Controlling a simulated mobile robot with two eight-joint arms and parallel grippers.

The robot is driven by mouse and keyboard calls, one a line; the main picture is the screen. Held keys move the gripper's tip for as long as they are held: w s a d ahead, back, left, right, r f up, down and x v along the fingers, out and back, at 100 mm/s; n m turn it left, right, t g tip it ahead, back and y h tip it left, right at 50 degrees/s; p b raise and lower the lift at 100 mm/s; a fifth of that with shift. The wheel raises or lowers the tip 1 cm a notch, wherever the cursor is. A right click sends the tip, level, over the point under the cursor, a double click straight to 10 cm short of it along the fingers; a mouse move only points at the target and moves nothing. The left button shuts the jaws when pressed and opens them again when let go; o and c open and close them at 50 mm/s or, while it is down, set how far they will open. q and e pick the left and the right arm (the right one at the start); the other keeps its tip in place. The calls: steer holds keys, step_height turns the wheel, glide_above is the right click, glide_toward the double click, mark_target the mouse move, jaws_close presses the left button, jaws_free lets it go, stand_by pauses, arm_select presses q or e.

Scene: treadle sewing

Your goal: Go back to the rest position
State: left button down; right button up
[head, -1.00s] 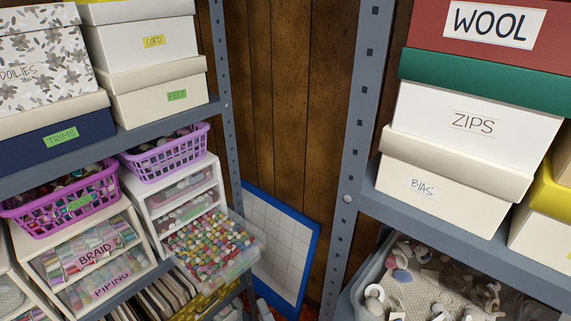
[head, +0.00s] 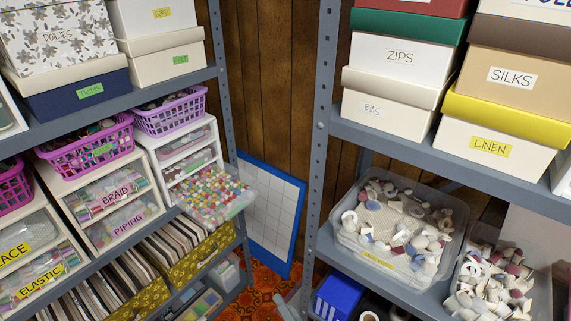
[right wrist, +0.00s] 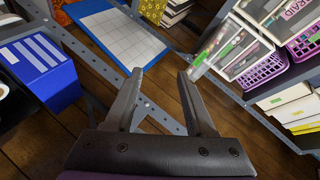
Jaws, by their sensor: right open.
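My right gripper (right wrist: 160,75) shows in the right wrist view with its two dark fingers well apart and nothing between them. The tip of its right finger appears near the clear pulled-out drawer (right wrist: 213,48); I cannot tell the gap. In the head view that drawer (head: 208,196), full of small coloured pieces, juts from a white drawer unit (head: 147,140). A grey shape at the bottom centre of the head view may be part of my right arm. My left gripper is not in view.
Metal shelves stand left and right, with an upright post (head: 319,130) between. A blue-edged grid board (head: 268,215) leans at the wood wall. A clear bin (head: 350,240) and a blue box (head: 338,295) are on the right. Patterned floor shows between the shelves.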

steer(key=s+d+f+n+g+h, duration=0.3)
steer(key=s+d+g, duration=0.15)
steer(key=d, duration=0.35)
steer(key=s+d+f+n+g+h, duration=0.35)
steer(key=s+d, duration=0.25)
steer(key=d, duration=0.2)
arm_select(q)
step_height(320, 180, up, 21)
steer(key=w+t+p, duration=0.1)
steer(key=p, duration=1.7)
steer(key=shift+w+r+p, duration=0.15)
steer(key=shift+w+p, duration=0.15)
steer(key=shift+p, duration=0.05)
arm_select(e)
step_height(320, 180, up, 21)
steer(key=d+t, duration=0.1)
steer(key=shift+w+r+n+y, duration=0.15)
steer(key=shift+w+n+y, duration=0.05)
steer(key=shift+n+y, duration=0.2)
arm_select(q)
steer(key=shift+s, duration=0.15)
arm_select(e)
steer(key=shift+s, duration=0.1)
